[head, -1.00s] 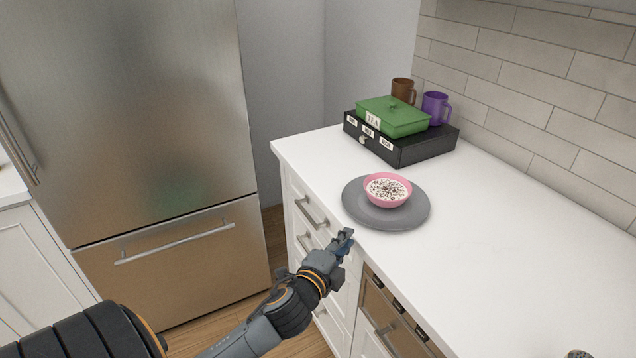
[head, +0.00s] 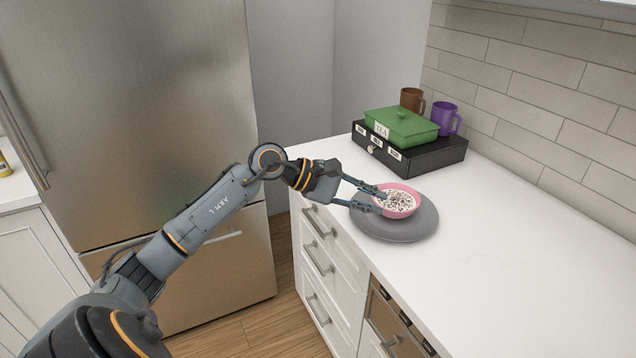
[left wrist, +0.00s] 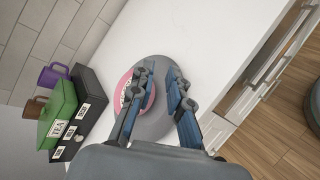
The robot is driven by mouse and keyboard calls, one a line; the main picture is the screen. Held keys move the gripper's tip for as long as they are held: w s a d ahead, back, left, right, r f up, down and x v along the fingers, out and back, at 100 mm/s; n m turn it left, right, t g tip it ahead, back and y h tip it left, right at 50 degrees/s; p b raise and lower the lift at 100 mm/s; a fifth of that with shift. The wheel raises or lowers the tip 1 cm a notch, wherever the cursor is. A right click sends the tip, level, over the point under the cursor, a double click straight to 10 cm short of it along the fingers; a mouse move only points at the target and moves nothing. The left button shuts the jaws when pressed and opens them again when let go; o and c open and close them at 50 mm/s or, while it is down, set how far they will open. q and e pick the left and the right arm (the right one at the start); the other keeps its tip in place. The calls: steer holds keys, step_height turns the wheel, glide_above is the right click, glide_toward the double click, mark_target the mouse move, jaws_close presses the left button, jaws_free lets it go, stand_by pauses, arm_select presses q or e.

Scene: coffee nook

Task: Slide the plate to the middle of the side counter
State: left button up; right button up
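The grey round plate (head: 408,229) lies on the white side counter (head: 500,262), close to its left edge. A pink bowl (head: 397,208) with dark-speckled white contents stands on the plate. My left gripper (head: 381,203) is open, its two fingers reaching over the plate's left part beside the bowl. In the left wrist view the fingers (left wrist: 163,90) are spread over the plate (left wrist: 155,125), and one finger partly hides the bowl (left wrist: 124,92). I cannot tell whether a finger touches the bowl or plate. My right gripper is not in view.
Behind the plate is a black drawer box (head: 425,155) with a green tea box (head: 401,127) on top. Brown (head: 412,99) and purple (head: 446,118) mugs stand behind it. The counter right of and in front of the plate is clear. A tiled wall (head: 560,110) bounds it.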

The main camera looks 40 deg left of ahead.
mark_target(356, 218)
arm_select(q)
steer(key=s+a+m+g+y, duration=0.2)
steer(key=a+y, duration=0.3)
steer(key=a, duration=0.7)
steer(key=shift+s+m+y, duration=0.2)
steer(key=shift+m+y, duration=0.1)
steer(key=shift+m, duration=0.4)
steer(key=shift+w+d+f, duration=0.1)
steer(key=p+x, duration=0.3)
steer(key=x, duration=1)
steer(key=shift+d+f+p, duration=0.2)
steer(key=shift+f+p, duration=0.15)
jaws_close()
